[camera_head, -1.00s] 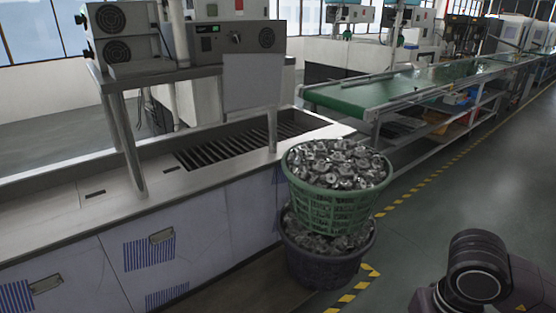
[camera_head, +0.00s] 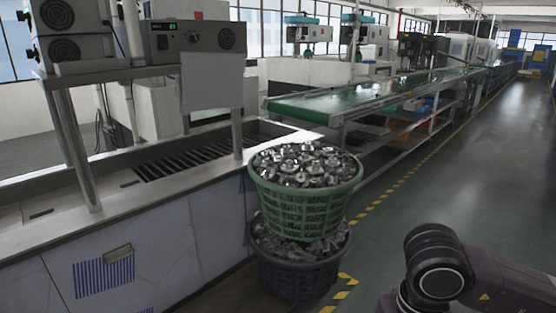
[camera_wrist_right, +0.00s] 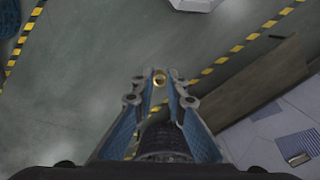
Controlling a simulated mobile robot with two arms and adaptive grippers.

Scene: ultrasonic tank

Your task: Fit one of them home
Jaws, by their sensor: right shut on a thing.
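My right gripper (camera_wrist_right: 160,84) shows in the right wrist view, pointing out over the floor. Its two fingers are closed on a small brass-coloured round part (camera_wrist_right: 159,78), which shows between the fingertips. The part's full shape is hidden by the fingers. In the head view, a green basket (camera_head: 305,208) heaped with metal parts (camera_head: 306,164) stands on a dark basket (camera_head: 300,277), which also holds metal parts. Only a link of my right arm shows at the lower right there. My left gripper is in neither view.
A metal counter (camera_head: 105,204) with a slatted basin (camera_head: 190,160) runs along the left, under a raised control box (camera_head: 193,40). A green conveyor (camera_head: 350,99) lies behind the baskets. The grey floor (camera_head: 480,180) to the right is open, edged by yellow-black tape.

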